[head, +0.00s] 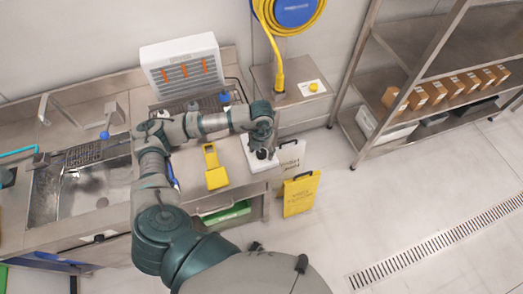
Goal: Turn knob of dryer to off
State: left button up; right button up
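My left gripper (262,153) points down over a small white base (259,164) at the right end of the steel counter. Dark parts show at the fingertips; I cannot tell whether they are fingers, a knob or both, or whether they touch the base. Whether the gripper is open or shut is too small to see. No dryer is clearly labelled, and its knob cannot be made out for certain. A steel cabinet (272,84) behind has a yellow button or knob (313,87) on a light plate. My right gripper is not in view.
A white unit with orange slots (181,68) stands at the back. A yellow tool (215,168) lies left of the gripper. A yellow sign (301,194) stands on the floor by the counter. Sink (80,190) at left, shelves (430,78) at right; the right floor is clear.

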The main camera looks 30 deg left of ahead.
aim_at(261, 152)
pick_arm(q)
notch_tip(261, 152, up, 12)
dwell(0.6)
jog(key=shift+s+f, duration=0.1)
jog(key=shift+f, duration=0.05)
dwell(0.3)
